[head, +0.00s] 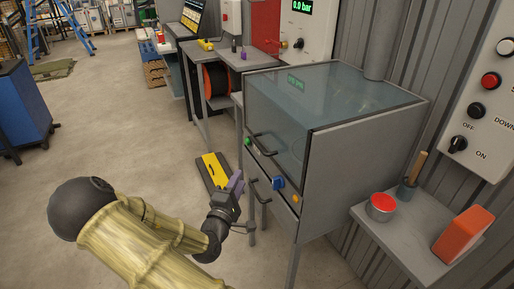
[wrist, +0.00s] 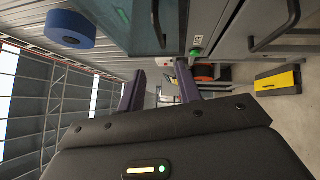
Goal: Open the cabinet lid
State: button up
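The grey cabinet (head: 340,170) stands right of centre in the head view. Its glass lid (head: 335,90) lies flat and closed over the top. A black bar handle (head: 264,146) is at the lid's front edge; a black bar also shows against the glass in the wrist view (wrist: 157,24). My gripper (head: 236,183) is in front of the cabinet, below and left of the lid handle, and apart from it. In the wrist view its two purple fingers (wrist: 160,90) are spread with nothing between them.
A green button (head: 248,141), a blue knob (head: 278,183) and a lower handle (head: 254,190) are on the cabinet front. A shelf (head: 400,235) with a red-topped tin (head: 381,207) and an orange block (head: 463,233) is at right. A yellow-black case (head: 213,171) lies on the floor.

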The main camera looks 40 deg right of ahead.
aim_at(257, 143)
jog(key=shift+d, duration=0.1)
jog(key=x, duration=1.7)
jog(key=shift+w+p, duration=0.2)
jog(key=shift+p, duration=0.1)
grip_shut()
